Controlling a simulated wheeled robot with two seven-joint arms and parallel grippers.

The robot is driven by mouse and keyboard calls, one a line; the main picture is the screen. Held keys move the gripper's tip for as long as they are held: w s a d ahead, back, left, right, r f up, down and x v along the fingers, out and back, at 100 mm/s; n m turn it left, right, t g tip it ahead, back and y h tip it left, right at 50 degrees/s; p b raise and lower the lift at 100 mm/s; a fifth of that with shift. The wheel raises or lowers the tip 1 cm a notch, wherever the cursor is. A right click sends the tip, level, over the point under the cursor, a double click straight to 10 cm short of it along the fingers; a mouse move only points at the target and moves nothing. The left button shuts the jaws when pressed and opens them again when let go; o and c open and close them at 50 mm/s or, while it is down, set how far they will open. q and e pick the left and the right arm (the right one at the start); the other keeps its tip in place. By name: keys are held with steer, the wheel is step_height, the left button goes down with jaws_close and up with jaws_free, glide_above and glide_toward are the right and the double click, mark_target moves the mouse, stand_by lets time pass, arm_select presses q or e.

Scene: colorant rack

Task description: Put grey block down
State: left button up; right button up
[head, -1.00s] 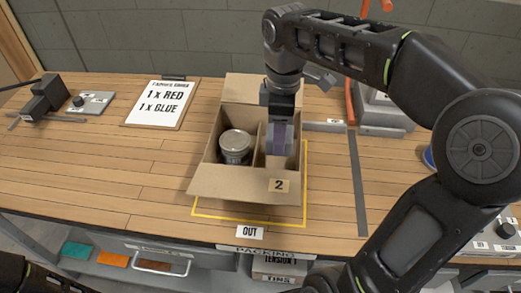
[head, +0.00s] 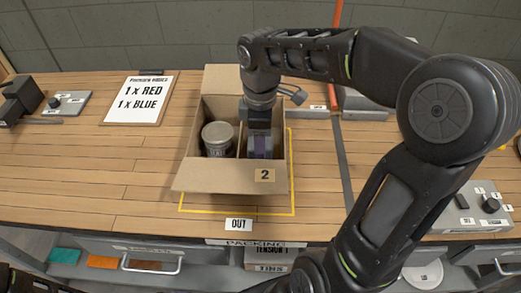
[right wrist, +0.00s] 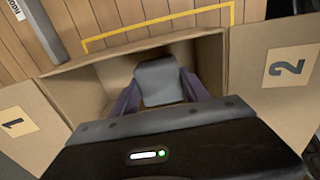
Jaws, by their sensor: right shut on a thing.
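An open cardboard box (head: 222,180) labelled 2 stands on the wooden table, with a divider making two compartments. A grey-lidded tin (head: 217,138) stands in its left compartment. My right gripper (head: 259,147) points down into the right compartment. In the right wrist view the grey block (right wrist: 158,80) sits between its two purple-grey fingers, inside the box walls. The gripper is shut on the block. The block's lower end is hidden, so I cannot tell whether it touches the box floor. My left gripper is not in view.
A yellow outline (head: 292,180) surrounds the box on the table. A sign board (head: 138,98) reading 1 x RED, 1 x BLUE lies to the left. A control panel (head: 470,213) is at the right. The table left of the box is mostly clear.

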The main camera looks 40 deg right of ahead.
steer(key=shift+f, duration=1.8)
steer(key=shift+f, duration=0.2)
steer(key=o, duration=1.3)
steer(key=shift+r, duration=0.1)
step_height(320, 180, up, 12)
steer(key=shift+r, duration=0.15)
